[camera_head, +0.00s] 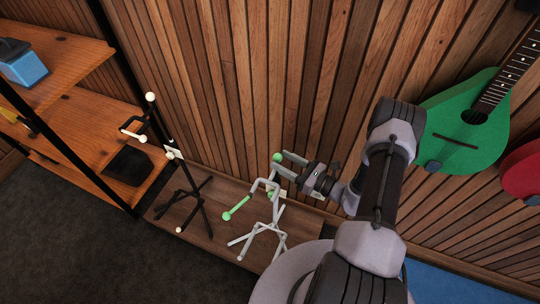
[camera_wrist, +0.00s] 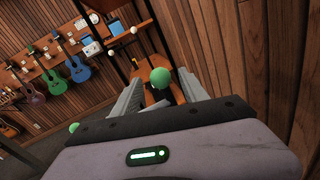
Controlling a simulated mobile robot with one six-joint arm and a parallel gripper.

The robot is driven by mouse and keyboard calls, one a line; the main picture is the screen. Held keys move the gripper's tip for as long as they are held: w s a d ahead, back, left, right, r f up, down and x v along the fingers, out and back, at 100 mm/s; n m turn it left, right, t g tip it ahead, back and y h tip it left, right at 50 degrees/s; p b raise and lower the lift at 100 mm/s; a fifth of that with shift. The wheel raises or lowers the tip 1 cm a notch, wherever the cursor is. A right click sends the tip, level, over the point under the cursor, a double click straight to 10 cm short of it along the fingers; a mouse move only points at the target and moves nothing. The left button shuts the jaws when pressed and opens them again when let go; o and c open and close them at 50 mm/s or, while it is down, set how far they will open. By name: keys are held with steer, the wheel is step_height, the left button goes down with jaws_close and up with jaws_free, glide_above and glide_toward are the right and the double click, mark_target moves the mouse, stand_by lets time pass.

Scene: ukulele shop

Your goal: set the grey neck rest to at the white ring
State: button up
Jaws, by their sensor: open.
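A light grey stand (camera_head: 264,218) with green tips stands on the low wooden platform, its legs splayed. Its grey neck rest (camera_head: 264,183) is at the upper part, with a green ball (camera_head: 277,157) at the top. A green-covered arm (camera_head: 236,208) juts lower left. My gripper (camera_head: 281,162) is open with its fingertips close to the green ball. In the wrist view the green ball (camera_wrist: 160,77) shows between the two spread fingers; contact cannot be told. Another green tip (camera_wrist: 74,127) shows lower left there. I cannot make out a white ring on the grey stand.
A black stand (camera_head: 186,190) with white tips stands left of the grey one on the platform (camera_head: 218,222). A wooden shelf (camera_head: 110,125) with black posts is further left. A slatted wall is close behind. A green ukulele (camera_head: 465,130) hangs at right.

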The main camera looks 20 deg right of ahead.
steer(key=b+x, duration=0.1)
steer(key=x, duration=0.4)
steer(key=shift+w, duration=0.2)
jaws_close()
stand_by(1.1)
